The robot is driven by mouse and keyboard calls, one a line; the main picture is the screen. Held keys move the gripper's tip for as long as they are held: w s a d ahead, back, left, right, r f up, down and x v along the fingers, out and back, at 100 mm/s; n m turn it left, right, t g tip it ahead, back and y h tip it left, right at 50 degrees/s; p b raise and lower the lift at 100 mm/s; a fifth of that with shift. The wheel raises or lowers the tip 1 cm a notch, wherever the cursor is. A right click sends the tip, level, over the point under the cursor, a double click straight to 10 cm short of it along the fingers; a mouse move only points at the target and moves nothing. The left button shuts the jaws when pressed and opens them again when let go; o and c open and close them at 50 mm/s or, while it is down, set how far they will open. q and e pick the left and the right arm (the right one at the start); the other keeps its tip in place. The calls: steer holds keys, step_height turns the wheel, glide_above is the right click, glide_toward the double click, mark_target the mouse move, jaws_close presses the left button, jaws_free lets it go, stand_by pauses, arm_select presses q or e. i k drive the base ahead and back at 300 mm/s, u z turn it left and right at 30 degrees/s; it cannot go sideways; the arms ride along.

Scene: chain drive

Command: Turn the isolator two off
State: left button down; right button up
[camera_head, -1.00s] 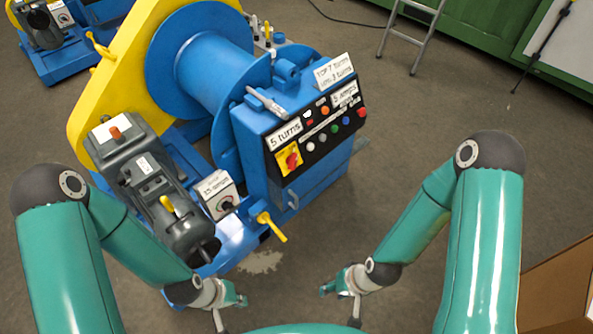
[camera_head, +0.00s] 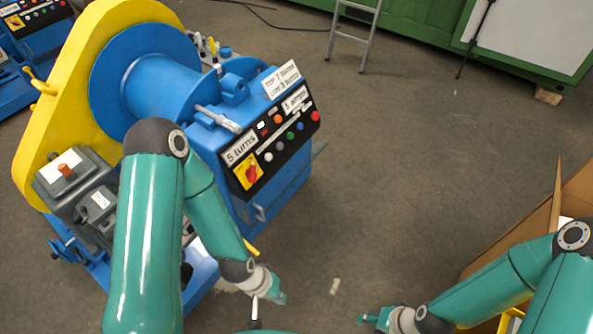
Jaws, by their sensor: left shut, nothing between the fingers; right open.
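A red rotary isolator switch on a yellow plate (camera_head: 247,173) sits at the lower left of the black control panel on the blue winch machine (camera_head: 262,205). Another red-on-yellow switch (camera_head: 14,21) shows on a second blue machine at the top left. I cannot read a number on either, so I cannot tell which is isolator two. My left gripper (camera_head: 279,290) is low in front of the winch machine, shut and empty, apart from the panel. My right gripper (camera_head: 368,319) is open and empty over the floor near the bottom edge.
My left arm hides part of the grey motor (camera_head: 82,193) and the machine's front. A cardboard box (camera_head: 490,262) stands at the right, close to my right arm. A ladder (camera_head: 353,43) stands at the back. The floor right of the machine is clear.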

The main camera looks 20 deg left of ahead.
mark_target(251, 173)
steer(key=u, duration=0.85)
steer(key=i, duration=0.15)
steer(key=z, duration=2.6)
steer(key=k, duration=0.5)
steer(key=z, duration=0.6)
steer(key=i, duration=1)
steer(key=u, duration=4.4)
steer(key=i, duration=0.15)
steer(key=z, duration=0.9)
